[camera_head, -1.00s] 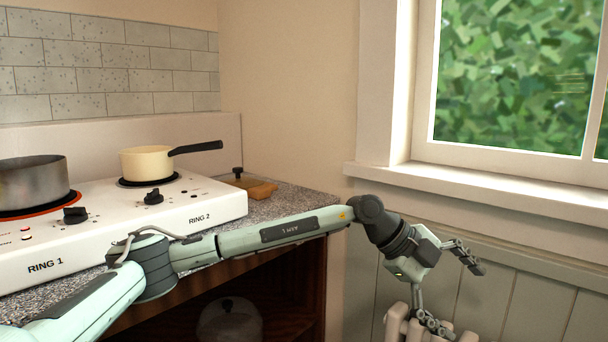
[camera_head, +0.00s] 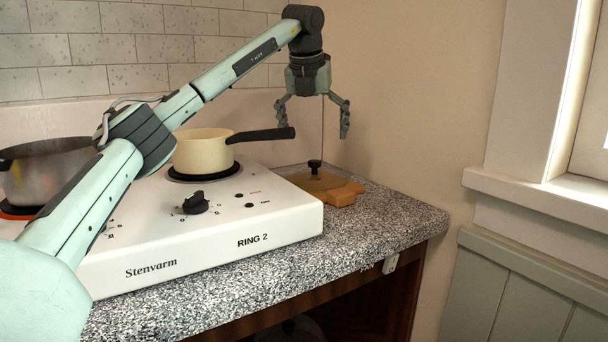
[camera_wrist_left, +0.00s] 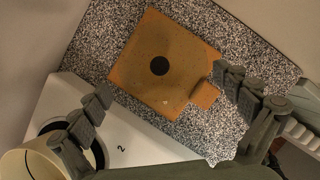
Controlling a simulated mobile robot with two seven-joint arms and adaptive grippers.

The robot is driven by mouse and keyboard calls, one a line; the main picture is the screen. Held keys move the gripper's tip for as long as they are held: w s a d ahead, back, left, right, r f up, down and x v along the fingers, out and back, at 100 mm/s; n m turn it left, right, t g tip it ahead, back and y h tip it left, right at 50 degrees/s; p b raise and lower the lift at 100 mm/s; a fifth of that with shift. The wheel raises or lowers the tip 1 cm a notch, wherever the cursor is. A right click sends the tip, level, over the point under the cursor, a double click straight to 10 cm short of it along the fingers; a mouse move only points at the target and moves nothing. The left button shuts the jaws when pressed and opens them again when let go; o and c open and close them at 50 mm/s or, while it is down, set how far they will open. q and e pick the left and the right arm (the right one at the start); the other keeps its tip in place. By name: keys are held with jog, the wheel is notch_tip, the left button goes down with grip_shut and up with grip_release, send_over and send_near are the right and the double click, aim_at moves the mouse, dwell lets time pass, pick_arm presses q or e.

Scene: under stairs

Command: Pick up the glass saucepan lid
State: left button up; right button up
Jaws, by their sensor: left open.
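The glass saucepan lid (camera_head: 315,168) lies on a wooden board at the back right of the worktop. Its black knob points up, and its clear glass is hard to make out against the wood. In the left wrist view the lid's knob (camera_wrist_left: 160,66) shows as a dark disc near the middle of the board. My left gripper (camera_head: 313,125) points down above the lid, fingers spread and empty, apart from it. In the wrist view its fingers (camera_wrist_left: 166,85) stand on either side of the board. My right gripper is not in view.
The wooden board (camera_head: 345,193) lies beside a white hob (camera_head: 215,232). A cream saucepan (camera_head: 203,153) stands on ring 2, its dark handle (camera_head: 262,135) reaching toward the lid. A steel pot (camera_head: 45,175) stands at left. The speckled worktop (camera_head: 395,218) is clear at front right.

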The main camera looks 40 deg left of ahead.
aim_at(316, 161)
pick_arm(q)
jog(key=shift+a+f, duration=0.25)
jog(key=shift+f, duration=0.1)
jog(key=x, duration=0.4)
jog(key=d+x, duration=0.1)
jog(key=x, duration=0.2)
jog(key=shift+s+f, duration=0.1)
jog(key=shift+s, duration=0.2)
grip_shut()
